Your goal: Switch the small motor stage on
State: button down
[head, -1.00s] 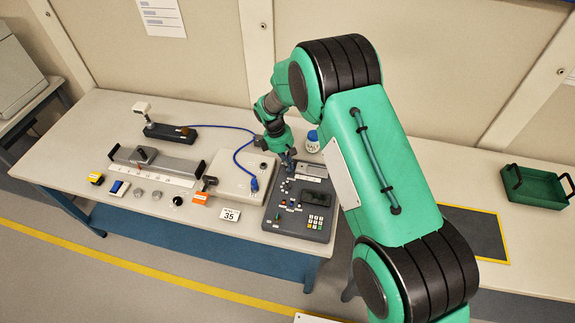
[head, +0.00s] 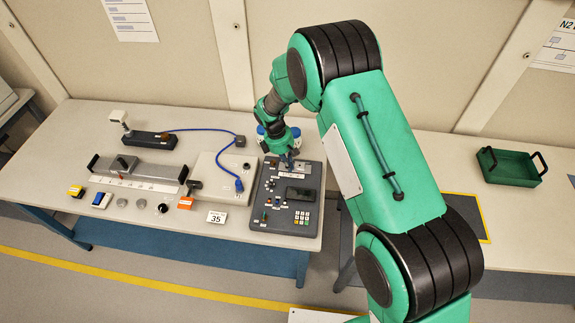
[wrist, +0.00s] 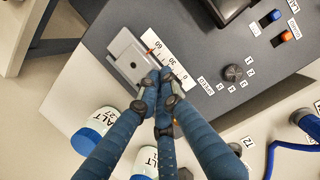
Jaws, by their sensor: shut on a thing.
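A dark grey control panel (head: 271,227) lies at the right end of the left bench. Its far part has a light metal plate (wrist: 126,58) beside a white scale (wrist: 164,47) marked 0, 30 and 60. My gripper (wrist: 160,84), with blue fingers, is shut at the scale and plate; it also shows at the panel's far edge in the head view (head: 289,163). The fingertips hide what they grip. On the panel, the wrist view shows a round black knob (wrist: 233,73), a blue switch (wrist: 272,17) and an orange switch (wrist: 287,36). Which control belongs to the small motor stage cannot be told.
Blue-lidded jars (wrist: 93,133) stand close beside my fingers. A light box with a blue cable (head: 239,182) lies left of the panel, and a long rail stage (head: 152,170) further left. A green tray (head: 510,170) is on the right bench.

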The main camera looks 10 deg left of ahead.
jog(key=shift+s+d+f, duration=0.15)
jog(key=shift+d+f, duration=0.05)
jog(key=shift+d, duration=0.05)
jog(key=a, duration=0.2)
jog(key=a+r, duration=0.1)
jog(key=a, duration=0.1)
jog(key=shift+w+a+r, duration=0.1)
jog(key=shift+w+a, duration=0.1)
jog(key=shift+a, duration=0.15)
jog(key=v, duration=0.9)
jog(key=shift+p, duration=0.45)
jog(key=shift+r, duration=0.15)
